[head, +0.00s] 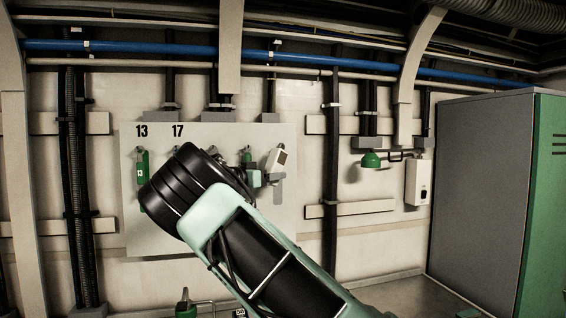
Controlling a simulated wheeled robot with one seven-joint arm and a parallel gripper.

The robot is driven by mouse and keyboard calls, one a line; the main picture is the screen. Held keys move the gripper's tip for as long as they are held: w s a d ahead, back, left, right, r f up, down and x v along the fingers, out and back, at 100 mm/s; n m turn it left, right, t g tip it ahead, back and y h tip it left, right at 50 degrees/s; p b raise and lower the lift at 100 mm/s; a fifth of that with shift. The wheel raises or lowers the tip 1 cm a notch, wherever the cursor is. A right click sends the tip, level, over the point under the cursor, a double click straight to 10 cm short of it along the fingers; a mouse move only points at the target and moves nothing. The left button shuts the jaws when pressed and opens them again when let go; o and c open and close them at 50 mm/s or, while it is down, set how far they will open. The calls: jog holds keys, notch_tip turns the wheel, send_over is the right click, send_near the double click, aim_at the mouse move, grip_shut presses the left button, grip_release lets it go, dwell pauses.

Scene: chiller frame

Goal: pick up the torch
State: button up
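I cannot make out the torch for certain. A slim green object (142,166) with a white label hangs under the number 13 on the pale wall panel (215,135); it is upright, and my arm covers its right side. I cannot tell whether it is the torch. A smaller green item (247,157) and a white hand-held device (277,160) are on the same panel, right of my arm. My arm crosses the middle of the view and hides much of the panel. I cannot see my gripper's fingers.
A green bell-shaped fitting (371,160) and a white box (418,182) are on the wall at right. A large grey-green cabinet (480,190) closes off the right side. A green-topped item (185,304) stands low at the bottom. Black pipes (75,190) run down the left wall.

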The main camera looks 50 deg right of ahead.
jog(key=shift+w+d+r+p, duration=0.1)
jog(key=shift+d+p, duration=1.05)
jog(key=shift+d, duration=0.25)
jog(key=shift+w+d+p, duration=0.1)
jog(key=shift+d+p, duration=1)
jog(key=shift+d, duration=0.25)
jog(key=shift+d+f, duration=0.25)
jog(key=shift+d, duration=0.05)
jog(key=c, duration=1.3)
jog(key=shift+b, duration=0.7)
jog(key=s+a+b, duration=0.3)
jog(key=s, duration=0.2)
jog(key=s+a+b, duration=0.3)
jog(key=s+b, duration=0.1)
jog(key=s, duration=0.1)
jog(key=s+a+b, duration=0.3)
jog(key=s, duration=0.2)
jog(key=shift+s+a+r+b, duration=0.15)
jog(key=shift+s+a+b, duration=0.05)
jog(key=shift+b, duration=0.2)
